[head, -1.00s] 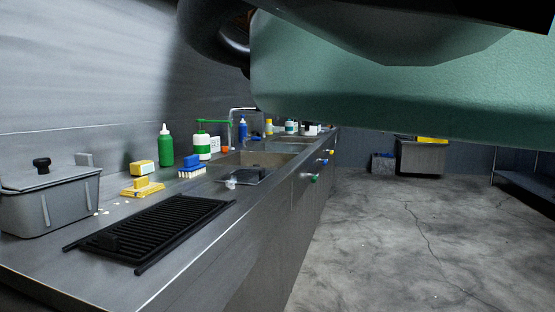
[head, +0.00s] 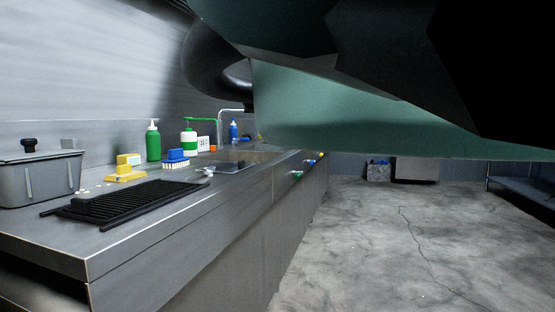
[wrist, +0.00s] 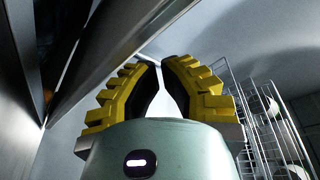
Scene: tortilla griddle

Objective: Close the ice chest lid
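I cannot surely pick out an ice chest. A grey box (head: 42,180) stands at the left end of the counter in the head view; its flat lid (head: 35,157) with a black knob lies on top. A small grey box (head: 378,173) with something blue at its top sits on the far floor. My gripper (wrist: 161,66) has yellow stepped fingers with black pads in the wrist view. The tips are close, with a narrow gap and nothing visible between them. The gripper's fingers are not visible in the head view, where my dark and green arm parts cover the upper right.
A metal counter (head: 150,225) runs along the left, holding a black grill rack (head: 125,203), a yellow brush (head: 125,170), a blue brush (head: 176,160), a green bottle (head: 153,142) and a sink. The floor (head: 370,245) at right is clear. The wrist view shows a wire rack (wrist: 262,125).

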